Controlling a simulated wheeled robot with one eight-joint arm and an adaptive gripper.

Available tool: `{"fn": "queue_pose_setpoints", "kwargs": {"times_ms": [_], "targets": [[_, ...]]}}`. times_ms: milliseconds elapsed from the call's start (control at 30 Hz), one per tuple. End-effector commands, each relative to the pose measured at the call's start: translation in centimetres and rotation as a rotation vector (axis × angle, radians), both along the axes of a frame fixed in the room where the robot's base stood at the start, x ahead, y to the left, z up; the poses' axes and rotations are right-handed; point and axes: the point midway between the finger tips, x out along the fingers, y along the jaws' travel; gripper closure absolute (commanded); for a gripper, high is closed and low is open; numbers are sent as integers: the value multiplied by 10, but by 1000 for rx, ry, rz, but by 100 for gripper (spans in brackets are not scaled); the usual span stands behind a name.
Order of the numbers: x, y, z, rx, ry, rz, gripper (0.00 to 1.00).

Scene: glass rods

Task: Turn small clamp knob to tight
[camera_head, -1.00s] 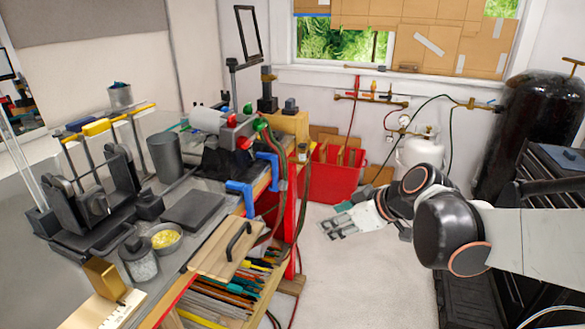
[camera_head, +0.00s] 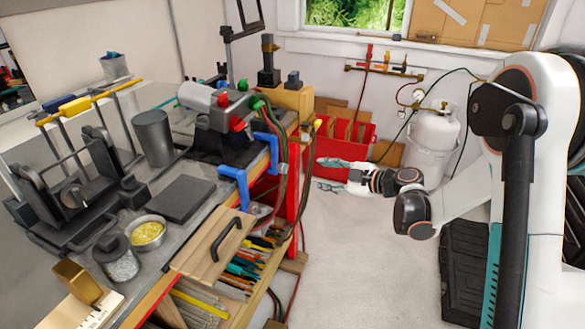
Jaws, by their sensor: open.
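Two blue clamps sit on the right edge of the workbench: a nearer one (camera_head: 236,184) and a farther one (camera_head: 269,150). I cannot tell which is the small clamp, and no knob on either can be made out clearly. My gripper (camera_head: 324,175) is to the right of the bench, out over the open floor in the picture and in front of the red bin. Its fingers are apart and it holds nothing. It is apart from both clamps.
A grey torch (camera_head: 215,105) with red and green knobs stands behind the clamps, and hoses (camera_head: 284,165) hang down beside them. The red bin (camera_head: 343,136) and white gas cylinder (camera_head: 434,132) stand at the back. The floor (camera_head: 360,260) right of the bench is clear.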

Motion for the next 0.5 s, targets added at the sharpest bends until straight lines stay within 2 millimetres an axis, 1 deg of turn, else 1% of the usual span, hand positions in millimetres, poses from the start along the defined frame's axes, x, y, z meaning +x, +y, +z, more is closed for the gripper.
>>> {"fn": "queue_pose_setpoints", "kwargs": {"times_ms": [167, 500], "targets": [[12, 19, -8, 0, 0, 4, 52], [49, 71, -28, -1, 1, 3, 52]]}}
